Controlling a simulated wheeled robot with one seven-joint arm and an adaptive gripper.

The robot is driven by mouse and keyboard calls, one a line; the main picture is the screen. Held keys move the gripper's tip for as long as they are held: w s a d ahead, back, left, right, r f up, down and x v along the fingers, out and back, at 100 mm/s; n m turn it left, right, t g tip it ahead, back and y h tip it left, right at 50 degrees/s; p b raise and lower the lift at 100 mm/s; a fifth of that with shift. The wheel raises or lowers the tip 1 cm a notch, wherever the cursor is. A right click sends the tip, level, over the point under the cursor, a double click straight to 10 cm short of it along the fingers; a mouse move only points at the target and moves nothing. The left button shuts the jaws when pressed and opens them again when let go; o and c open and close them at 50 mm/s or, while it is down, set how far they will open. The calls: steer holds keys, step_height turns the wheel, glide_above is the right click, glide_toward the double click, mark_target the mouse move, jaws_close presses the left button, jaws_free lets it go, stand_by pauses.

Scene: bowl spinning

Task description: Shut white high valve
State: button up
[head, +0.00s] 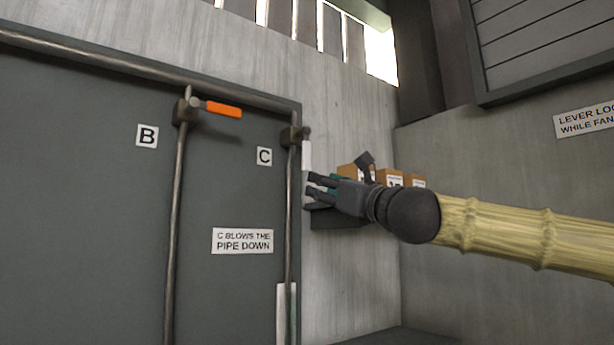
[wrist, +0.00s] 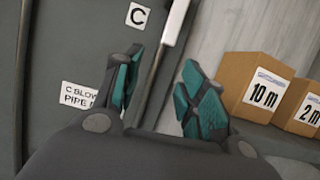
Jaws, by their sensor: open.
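The white high valve's lever (head: 307,156) hangs straight down from the dark valve body (head: 290,136) on the pipe beside the letter C. The lever also shows in the wrist view (wrist: 177,20), at the top middle. My gripper (head: 313,190) is open and empty, just below and beside the lever's lower end in the head view. In the wrist view my gripper (wrist: 163,66) has its two teal-padded fingers spread, with the lever's lower end ahead of the gap between them. I cannot tell whether a finger touches the lever.
An orange lever (head: 222,109) points right on the pipe near letter B. A white piece (head: 287,312) is low on the C pipe. Cardboard boxes (head: 391,177) sit on a dark shelf (head: 335,218) behind my gripper; one box (wrist: 258,92) is close right of the fingers.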

mark_target(308, 158)
step_height(308, 158, up, 4)
steer(key=s+d, duration=0.1)
steer(key=d, duration=0.1)
steer(key=shift+m+t, duration=0.3)
steer(key=p+x, duration=0.5)
steer(key=x, duration=0.4)
steer(key=shift+s+a+r+p, duration=0.15)
steer(key=shift+a+r+p, duration=0.05)
steer(key=shift+a+p, duration=0.1)
steer(key=shift+w+a+r+p, duration=0.15)
steer(key=shift+w+a+p, duration=0.15)
steer(key=shift+w+a, duration=0.15)
steer(key=shift+d, duration=0.1)
jaws_close()
